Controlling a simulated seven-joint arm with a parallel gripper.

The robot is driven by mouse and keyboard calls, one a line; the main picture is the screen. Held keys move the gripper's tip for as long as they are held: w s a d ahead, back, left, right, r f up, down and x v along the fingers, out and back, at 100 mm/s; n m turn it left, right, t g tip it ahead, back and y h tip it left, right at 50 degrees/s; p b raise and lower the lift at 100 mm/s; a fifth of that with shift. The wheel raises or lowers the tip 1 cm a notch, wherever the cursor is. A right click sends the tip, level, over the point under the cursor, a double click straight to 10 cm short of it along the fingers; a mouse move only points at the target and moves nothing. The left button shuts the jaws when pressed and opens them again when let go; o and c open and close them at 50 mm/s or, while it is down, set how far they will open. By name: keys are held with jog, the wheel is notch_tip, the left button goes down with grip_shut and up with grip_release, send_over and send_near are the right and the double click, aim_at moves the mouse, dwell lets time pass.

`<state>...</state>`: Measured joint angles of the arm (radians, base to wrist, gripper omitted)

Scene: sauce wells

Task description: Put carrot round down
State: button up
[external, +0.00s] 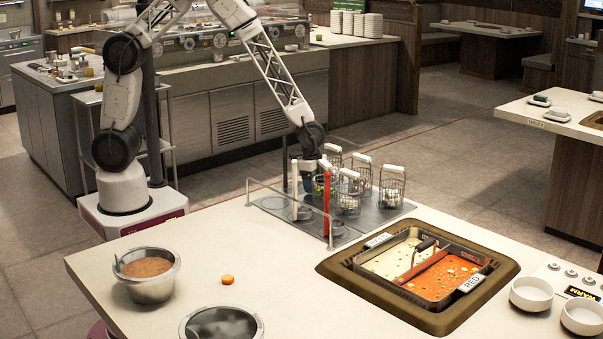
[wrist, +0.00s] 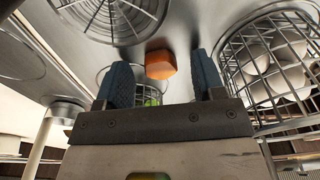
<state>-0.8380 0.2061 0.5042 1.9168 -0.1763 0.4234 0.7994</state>
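In the wrist view an orange carrot piece (wrist: 160,64) lies between and just beyond the tips of my gripper (wrist: 163,75). The two blue fingers stand apart, with a visible gap on each side of the piece. It appears to be over or on the grey metal surface; exact contact is unclear. In the external view my gripper (external: 312,167) is low over the basket station, its fingers largely hidden by handles and baskets. Another orange carrot round (external: 227,279) lies on the pale counter.
Wire baskets stand close around my gripper, including one with white balls (wrist: 275,60) and one with green contents (wrist: 152,98). A red handle (external: 326,205) and a rail are near. A divided pot (external: 462,305), a brown-filled pot (external: 147,286) and white bowls (external: 531,293) stand on the counter.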

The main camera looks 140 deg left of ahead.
jog(key=c, duration=1)
jog(key=shift+r, duration=0.1)
notch_tip(320, 180, up, 10)
dwell(1.0)
